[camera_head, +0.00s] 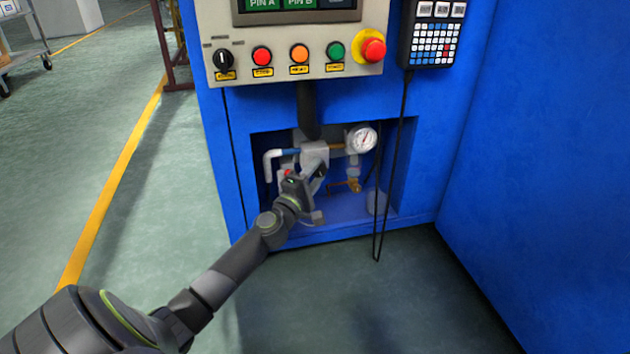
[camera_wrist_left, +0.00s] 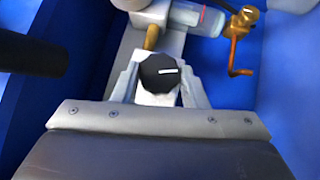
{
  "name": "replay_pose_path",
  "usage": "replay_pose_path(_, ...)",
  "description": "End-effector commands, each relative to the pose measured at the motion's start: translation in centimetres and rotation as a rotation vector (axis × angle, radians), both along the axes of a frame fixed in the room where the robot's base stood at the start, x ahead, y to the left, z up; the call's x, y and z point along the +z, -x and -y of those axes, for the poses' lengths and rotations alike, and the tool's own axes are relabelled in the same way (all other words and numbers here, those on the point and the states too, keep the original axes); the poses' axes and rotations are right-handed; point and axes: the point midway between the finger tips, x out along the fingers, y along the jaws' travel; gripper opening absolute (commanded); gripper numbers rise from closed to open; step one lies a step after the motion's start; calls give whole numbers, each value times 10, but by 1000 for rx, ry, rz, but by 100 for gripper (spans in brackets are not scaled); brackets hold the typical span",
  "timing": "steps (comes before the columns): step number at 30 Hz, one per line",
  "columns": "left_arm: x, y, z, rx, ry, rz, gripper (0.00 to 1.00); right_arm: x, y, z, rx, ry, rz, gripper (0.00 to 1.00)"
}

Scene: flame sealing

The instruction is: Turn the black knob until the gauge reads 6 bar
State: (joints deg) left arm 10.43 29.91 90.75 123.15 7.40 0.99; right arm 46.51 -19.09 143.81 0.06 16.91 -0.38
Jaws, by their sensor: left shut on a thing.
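The black knob (camera_wrist_left: 160,73) shows in the left wrist view, with a white mark on its face pointing to the right. My left gripper (camera_wrist_left: 155,88) has one finger on each side of the knob and is shut on it. In the head view my left gripper (camera_head: 306,184) reaches into the recess of the blue machine, and the knob is mostly hidden there. The round white gauge (camera_head: 362,139) is to the right of the gripper, on the pipework. Its dial is too small to read. My right gripper is in neither view.
A brass valve with an orange lever (camera_wrist_left: 240,50) is to the right of the knob. Above the recess is a control panel (camera_head: 230,80) with several buttons. A black cable (camera_head: 393,165) hangs in front of the recess's right side. The floor (camera_head: 380,310) in front is clear.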

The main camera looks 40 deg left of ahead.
Motion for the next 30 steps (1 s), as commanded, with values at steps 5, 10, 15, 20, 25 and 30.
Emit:
replay_pose_path(5, -1, 1, 0, 0, -1, -2, 17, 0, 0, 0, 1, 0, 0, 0)
replay_pose_path(10, -1, 1, 0, 0, -1, -3, 50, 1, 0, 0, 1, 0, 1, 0)
replay_pose_path(15, -1, 0, 0, 0, 0, -2, 61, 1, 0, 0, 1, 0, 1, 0)
replay_pose_path(20, 0, 0, 0, 0, 0, -1, 61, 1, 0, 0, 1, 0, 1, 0)
replay_pose_path(25, -2, 9, 1, 0, -2, -2, 61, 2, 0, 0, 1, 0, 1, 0)
replay_pose_path(30, -8, 37, 2, -1, -3, -5, 61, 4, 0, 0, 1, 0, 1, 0)
